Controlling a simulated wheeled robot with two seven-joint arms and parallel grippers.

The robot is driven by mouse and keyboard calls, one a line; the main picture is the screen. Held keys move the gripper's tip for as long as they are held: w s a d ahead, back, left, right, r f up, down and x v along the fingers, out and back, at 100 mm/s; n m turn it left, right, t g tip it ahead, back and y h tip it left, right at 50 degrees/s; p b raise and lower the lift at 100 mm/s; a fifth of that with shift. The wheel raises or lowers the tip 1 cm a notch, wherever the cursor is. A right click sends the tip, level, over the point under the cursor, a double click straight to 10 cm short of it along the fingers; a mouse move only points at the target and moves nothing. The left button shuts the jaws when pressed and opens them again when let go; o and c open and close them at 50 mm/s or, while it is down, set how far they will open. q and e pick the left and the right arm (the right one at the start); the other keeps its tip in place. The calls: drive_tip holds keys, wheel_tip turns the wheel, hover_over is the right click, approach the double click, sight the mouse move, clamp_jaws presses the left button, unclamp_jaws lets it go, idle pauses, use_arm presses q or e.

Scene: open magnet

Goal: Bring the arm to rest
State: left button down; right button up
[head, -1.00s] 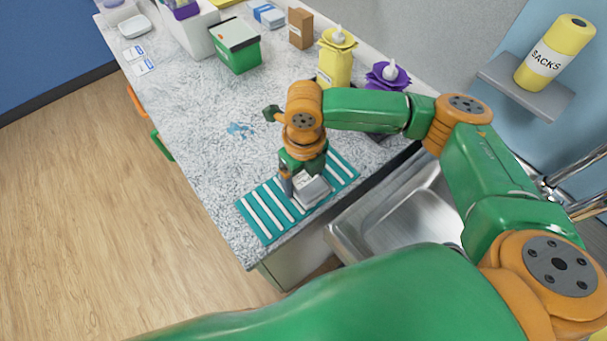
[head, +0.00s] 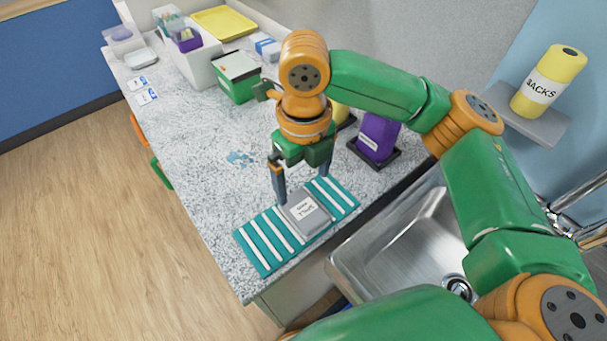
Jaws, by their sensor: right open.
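My right gripper (head: 301,188) is open above the counter, its two fingers pointing down and apart. Just below and in front of it, a grey box-like object with a white label (head: 305,211) lies on a teal and white striped mat (head: 268,240). The fingertips are around the far side of the grey object, and nothing is held between them. I cannot tell whether a fingertip touches it. My left gripper is not in view.
A steel sink (head: 400,250) lies right of the mat. A purple container (head: 376,137) stands on a dark tray behind my arm. A green box (head: 238,78) and a yellow tray (head: 223,22) are farther back. A yellow canister (head: 549,82) sits on a wall shelf. The counter's left part is mostly clear.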

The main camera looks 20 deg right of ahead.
drive_tip(key=shift+w+r, duration=0.15)
drive_tip(key=shift+r, duration=0.45)
